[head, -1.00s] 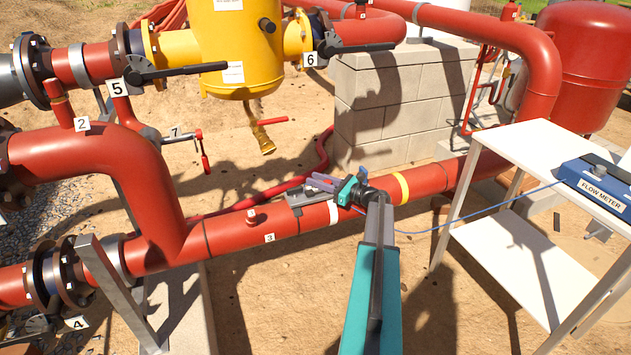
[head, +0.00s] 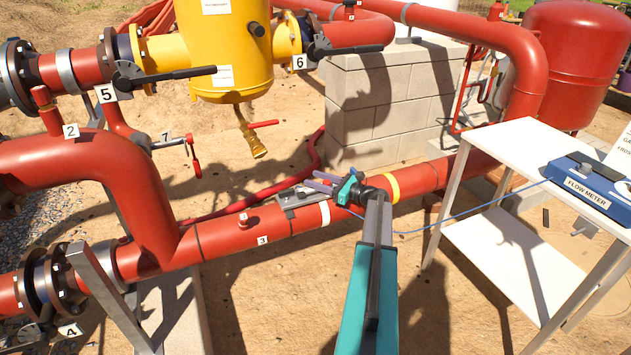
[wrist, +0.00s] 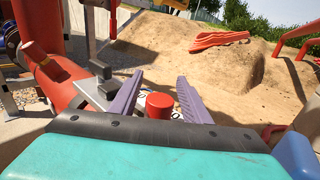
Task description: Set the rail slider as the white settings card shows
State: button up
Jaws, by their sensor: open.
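The rail (head: 290,199) is a grey metal plate on the red pipe, left of the white band. The wrist view shows the plate (wrist: 95,92) with dark blocks on it and some marks near a red round knob (wrist: 159,106). My gripper (head: 316,181) is over the rail's right end. Its purple fingers (wrist: 159,76) are open, one on each side of the red knob, with visible gaps. I cannot tell whether they reach down around it. A white card (head: 613,148), cut off at the right edge, stands behind the flow meter; only a few letters show and its setting is unreadable.
A white table (head: 490,150) with a blue flow meter (head: 590,188) stands at the right; a blue cable runs from it towards the pipe by my gripper. Valve handle 6 (head: 345,50), valve handle 5 (head: 165,76) and the yellow vessel (head: 225,50) are beyond the pipe. Block wall behind.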

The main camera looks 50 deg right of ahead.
jog(key=v, duration=1.3)
jog(key=shift+s+p, duration=0.35)
jog(key=shift+d, duration=0.1)
jog(key=shift+s, duration=0.1)
